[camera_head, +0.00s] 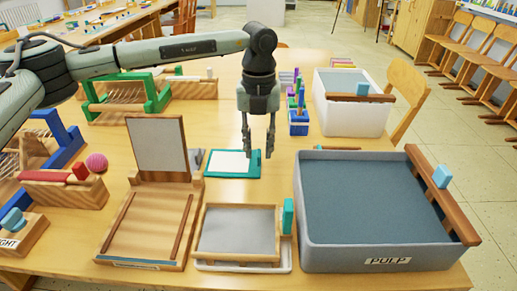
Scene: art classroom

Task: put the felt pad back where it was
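My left gripper (258,150) points straight down over the middle of the table. The white sheet looks like the felt pad, but I cannot be sure. The fingertips overlap the board's right part in the picture; I cannot tell their height above it. A small wooden frame with a grey panel (238,230) lies in a white tray (243,268) nearer the front. My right gripper is not in view.
A grey vat labelled PULP (340,260) stands at the front right, with a wooden bar (440,195) across its right rim. A wooden stand with an upright grey panel (158,143) is to the left. A white tub (350,118) and colored pegs (298,115) stand behind.

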